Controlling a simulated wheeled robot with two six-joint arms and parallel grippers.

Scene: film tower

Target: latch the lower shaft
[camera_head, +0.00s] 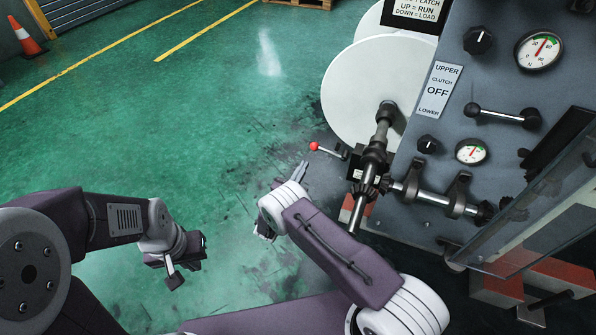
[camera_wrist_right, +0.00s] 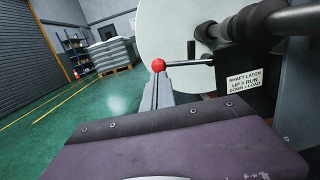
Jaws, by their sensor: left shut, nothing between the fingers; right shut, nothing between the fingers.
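The lower shaft's latch lever has a red ball knob (camera_head: 315,146) and sticks out to the left from a dark latch block by the shaft (camera_head: 374,160). In the right wrist view the red knob (camera_wrist_right: 158,65) is at the lever's end and the lever lies roughly level. A latch label (camera_wrist_right: 245,82) reads UP = RUN, DOWN = LOAD. My right gripper (camera_head: 303,168) is shut and empty, just below and left of the knob; its fingers (camera_wrist_right: 156,92) point toward the knob. I cannot tell if they touch. My left gripper (camera_head: 178,277) is shut and empty, low over the floor.
A large white roll (camera_head: 375,85) stands behind the shaft. The grey control panel (camera_head: 460,145) has gauges, knobs and a clutch plate reading OFF. A clear guard (camera_head: 540,220) is at the right. Green floor (camera_head: 170,120) is open at left; an orange cone (camera_head: 25,38) stands far off.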

